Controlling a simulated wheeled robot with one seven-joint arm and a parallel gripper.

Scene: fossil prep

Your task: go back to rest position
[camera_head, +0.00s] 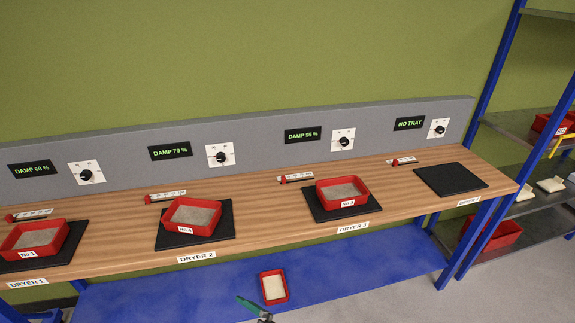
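A small green and dark piece (252,307) shows at the bottom edge, just below and left of a small red tray (273,273). It is cut off by the frame. It may be the tip of my gripper, but I cannot tell for sure, nor whether it is open or shut. The red tray has a pale filling and appears over the blue lower shelf (380,270). I cannot tell whether it rests there or touches the green piece. No other part of my arm shows clearly.
Red trays No 1 (40,253), No 4 (187,228) and a third (346,204) sit on black dryer pads on the wooden bench (270,222). The rightmost pad (450,180) is empty; its display (409,124) reads NO TRAY. A blue-framed rack (497,66) stands at right.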

